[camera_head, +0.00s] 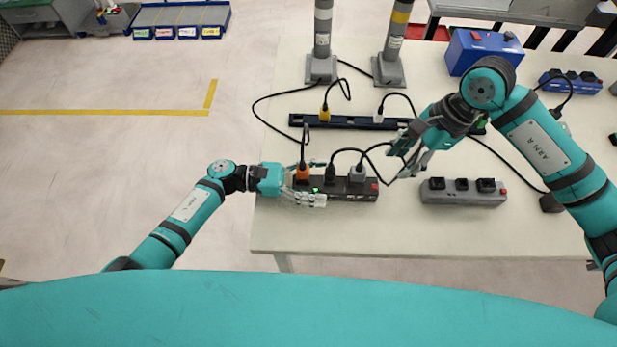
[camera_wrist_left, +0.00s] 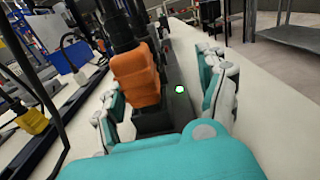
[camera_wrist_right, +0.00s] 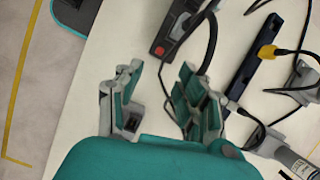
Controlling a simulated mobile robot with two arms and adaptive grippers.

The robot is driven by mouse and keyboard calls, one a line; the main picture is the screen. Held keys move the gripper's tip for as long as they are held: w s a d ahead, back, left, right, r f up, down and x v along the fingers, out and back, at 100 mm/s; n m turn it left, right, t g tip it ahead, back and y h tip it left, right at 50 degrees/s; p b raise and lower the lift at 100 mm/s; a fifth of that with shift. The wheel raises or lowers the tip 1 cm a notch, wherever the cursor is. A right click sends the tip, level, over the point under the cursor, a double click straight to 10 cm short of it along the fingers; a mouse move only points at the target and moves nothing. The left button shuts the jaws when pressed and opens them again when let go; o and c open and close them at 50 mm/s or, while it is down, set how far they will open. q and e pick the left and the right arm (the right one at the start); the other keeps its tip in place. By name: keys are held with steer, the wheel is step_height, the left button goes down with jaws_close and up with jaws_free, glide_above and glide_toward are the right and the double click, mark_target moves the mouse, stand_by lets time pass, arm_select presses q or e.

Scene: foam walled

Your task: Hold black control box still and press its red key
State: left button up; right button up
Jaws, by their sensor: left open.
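The black control box (camera_head: 352,194) lies on the table with several plugs in its top and a small green light. Its red key (camera_head: 374,187) is at its right end, and also shows in the right wrist view (camera_wrist_right: 159,51). My left gripper (camera_head: 307,186) is at the box's left end. In the left wrist view its open fingers (camera_wrist_left: 165,90) stand either side of the box and orange plug (camera_wrist_left: 135,75); contact is unclear. My right gripper (camera_head: 408,162) is open and empty, above the table to the right of the red key, apart from it.
A grey socket strip (camera_head: 463,198) with black plugs lies to the right. A black rail (camera_head: 350,122) with yellow and white plugs lies behind the box. Loose black cables cross near my right gripper. Two grey posts (camera_head: 320,68) and a blue box (camera_head: 470,60) stand farther back. The front table area is clear.

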arm_select(q)
steer(key=c, duration=1.5)
arm_select(e)
steer(key=shift+c, duration=0.3)
arm_select(q)
steer(key=shift+c, duration=0.2)
arm_select(e)
jaws_close()
